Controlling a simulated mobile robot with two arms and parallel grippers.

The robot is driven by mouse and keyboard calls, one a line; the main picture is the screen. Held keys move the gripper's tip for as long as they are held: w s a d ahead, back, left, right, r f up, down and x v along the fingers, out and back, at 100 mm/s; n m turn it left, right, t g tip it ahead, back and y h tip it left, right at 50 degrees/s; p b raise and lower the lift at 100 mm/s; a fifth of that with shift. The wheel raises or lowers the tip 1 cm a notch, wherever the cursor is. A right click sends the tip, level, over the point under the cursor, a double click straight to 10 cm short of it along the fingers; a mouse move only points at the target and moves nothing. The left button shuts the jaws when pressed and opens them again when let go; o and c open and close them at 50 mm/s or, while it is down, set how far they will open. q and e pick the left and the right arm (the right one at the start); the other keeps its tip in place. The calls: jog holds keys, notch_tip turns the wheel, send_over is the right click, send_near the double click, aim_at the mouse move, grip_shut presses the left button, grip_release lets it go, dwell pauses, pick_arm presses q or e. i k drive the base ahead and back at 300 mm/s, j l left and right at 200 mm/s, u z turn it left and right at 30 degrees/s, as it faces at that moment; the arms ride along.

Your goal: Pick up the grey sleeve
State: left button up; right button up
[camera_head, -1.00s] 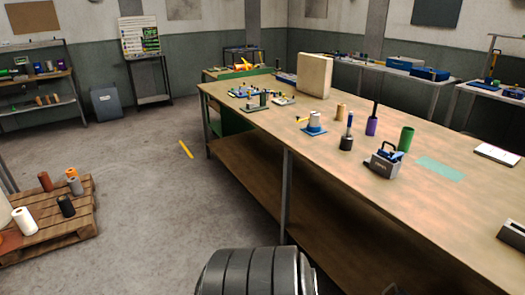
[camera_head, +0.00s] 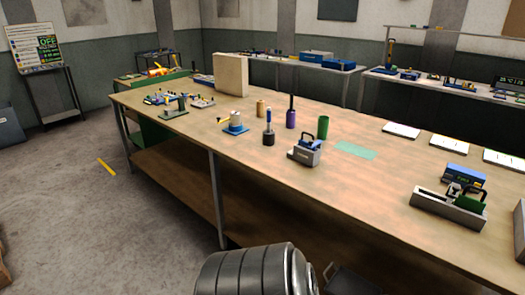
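A light grey cylinder (camera_head: 235,121), which looks like the grey sleeve, stands upright on a blue base (camera_head: 236,131) on the long wooden workbench (camera_head: 330,190). A small yellow part sits at its left side. Whether it is hollow is too small to tell. Neither gripper shows in the head view. A dark ribbed arm link of mine fills the bottom middle, away from the bench top objects.
Near the grey cylinder stand a tan cylinder (camera_head: 260,108), a dark cylinder with a blue-handled tool (camera_head: 268,137), a purple cylinder (camera_head: 291,119) and a green cylinder (camera_head: 323,127). A grey clamp device (camera_head: 305,152) stands at the bench's front. The floor (camera_head: 70,215) at left is mostly clear.

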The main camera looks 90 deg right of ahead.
aim_at(302, 155)
jog(key=z, duration=0.4)
jog(key=l+z, duration=0.1)
jog(key=z, duration=0.35)
jog(key=i+z, duration=0.1)
jog(key=z, duration=0.3)
jog(key=l+z, duration=0.1)
jog(key=z, duration=0.35)
jog(key=i+z, duration=0.1)
jog(key=z, duration=0.75)
jog(key=i+j+z, duration=0.1)
jog(key=i+z, duration=0.2)
jog(key=z, duration=0.2)
jog(key=i+j+z, duration=0.2)
jog(key=z, duration=0.3)
jog(key=i+j+z, duration=0.35)
jog(key=z, duration=0.15)
